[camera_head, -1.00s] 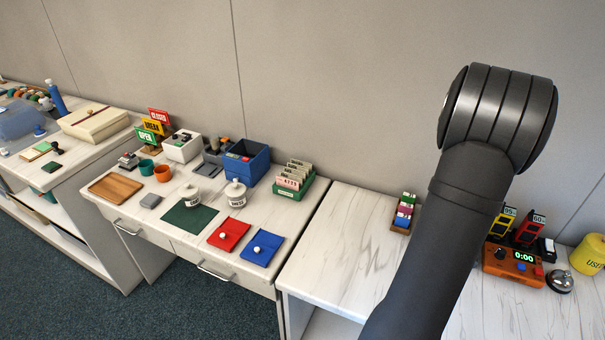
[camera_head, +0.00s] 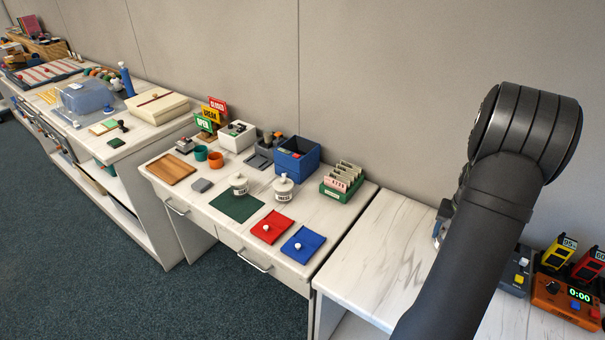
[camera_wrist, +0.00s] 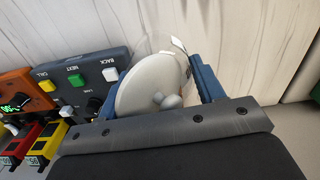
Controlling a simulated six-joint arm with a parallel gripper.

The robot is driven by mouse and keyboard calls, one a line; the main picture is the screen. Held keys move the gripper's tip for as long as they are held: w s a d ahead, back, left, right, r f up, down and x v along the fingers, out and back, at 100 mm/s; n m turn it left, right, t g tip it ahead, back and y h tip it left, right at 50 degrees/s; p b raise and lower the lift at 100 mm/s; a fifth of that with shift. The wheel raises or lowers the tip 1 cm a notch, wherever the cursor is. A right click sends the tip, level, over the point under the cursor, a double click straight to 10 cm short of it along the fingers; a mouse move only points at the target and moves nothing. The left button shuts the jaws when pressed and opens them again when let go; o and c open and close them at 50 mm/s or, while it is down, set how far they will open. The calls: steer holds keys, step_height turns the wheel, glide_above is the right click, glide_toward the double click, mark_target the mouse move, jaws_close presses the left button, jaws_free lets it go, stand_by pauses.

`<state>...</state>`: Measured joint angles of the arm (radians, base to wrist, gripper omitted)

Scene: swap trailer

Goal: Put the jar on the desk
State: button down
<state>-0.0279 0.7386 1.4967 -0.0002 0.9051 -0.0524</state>
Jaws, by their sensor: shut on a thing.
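The wrist view looks onto the lid, with blue fingers on either side; the jar's lower body is mostly hidden. In the head view my arm hides most of the gripper, and only a bit of it shows beside the arm above the right-hand white surface (camera_head: 380,250). Two other white-lidded, labelled jars stand upright on the white desk with drawers (camera_head: 325,212): one on the green mat (camera_head: 239,185), one right of it (camera_head: 284,188).
The desk also holds a red cloth (camera_head: 270,228), a blue cloth (camera_head: 303,244), a green card holder (camera_head: 341,180), a blue box (camera_head: 296,157) and a wooden board (camera_head: 171,171).

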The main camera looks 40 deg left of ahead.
steer(key=w+a+r+n, duration=0.2)
steer(key=w+a+n, duration=0.15)
steer(key=a, duration=0.35)
steer(key=w+a+r+n, duration=0.25)
steer(key=w+a, duration=0.25)
steer(key=a, duration=0.3)
steer(key=w+a+r+n, duration=0.15)
steer(key=a+n, duration=0.55)
steer(key=a, duration=1)
steer(key=n, duration=1.3)
glide_above(265, 192)
steer(key=f, duration=0.1)
step_height(265, 192, down, 10)
steer(key=shift+a+f, duration=0.1)
steer(key=shift+f, duration=0.1)
